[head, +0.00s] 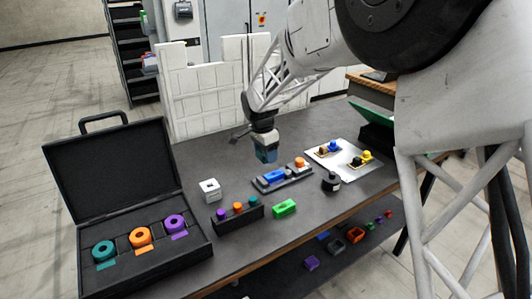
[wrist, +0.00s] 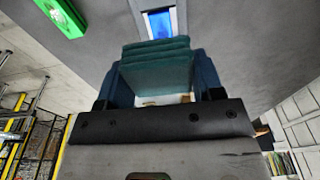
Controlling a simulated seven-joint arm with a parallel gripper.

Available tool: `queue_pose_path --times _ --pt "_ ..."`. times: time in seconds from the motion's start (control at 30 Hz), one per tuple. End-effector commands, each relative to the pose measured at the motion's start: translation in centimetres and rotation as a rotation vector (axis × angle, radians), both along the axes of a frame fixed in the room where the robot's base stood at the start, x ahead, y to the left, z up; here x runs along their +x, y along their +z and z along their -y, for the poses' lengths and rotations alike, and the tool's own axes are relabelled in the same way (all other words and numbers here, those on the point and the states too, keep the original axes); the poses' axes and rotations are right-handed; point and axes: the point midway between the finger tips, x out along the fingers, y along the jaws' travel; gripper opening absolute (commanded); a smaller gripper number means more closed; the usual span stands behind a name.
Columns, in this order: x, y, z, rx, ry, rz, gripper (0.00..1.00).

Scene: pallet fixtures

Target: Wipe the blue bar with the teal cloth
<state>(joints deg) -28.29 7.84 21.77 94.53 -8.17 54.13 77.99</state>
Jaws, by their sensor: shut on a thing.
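My gripper (head: 265,157) hangs above the grey table in the head view, just behind and left of the blue bar (head: 275,175). In the wrist view, the blue fingers of my gripper (wrist: 157,75) are shut on the teal cloth (wrist: 156,62), a folded, layered pad held between them. The blue bar shows beyond the cloth in the wrist view (wrist: 160,22), set in a grey fixture (head: 262,187). The cloth hides the near end of the bar there. The cloth looks raised above the bar; contact between them is not visible.
An orange knob (head: 299,162) stands at the fixture's right end. A green block (head: 285,207), a black rack of coloured pegs (head: 238,217), a white block (head: 210,189) and a black bottle (head: 331,182) stand nearby. An open black case (head: 62,192) is left; a white plate (head: 370,167) is right.

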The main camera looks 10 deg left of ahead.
Motion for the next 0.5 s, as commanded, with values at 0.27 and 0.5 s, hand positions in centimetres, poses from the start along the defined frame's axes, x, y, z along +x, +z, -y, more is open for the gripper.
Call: queue_pose_path --times 0.27,0.5 --pt "0.0 -1.7 0.0 -0.001 0.001 -0.001 0.39" --pt "0.0 -3.9 0.0 -0.001 0.001 -0.001 0.39"
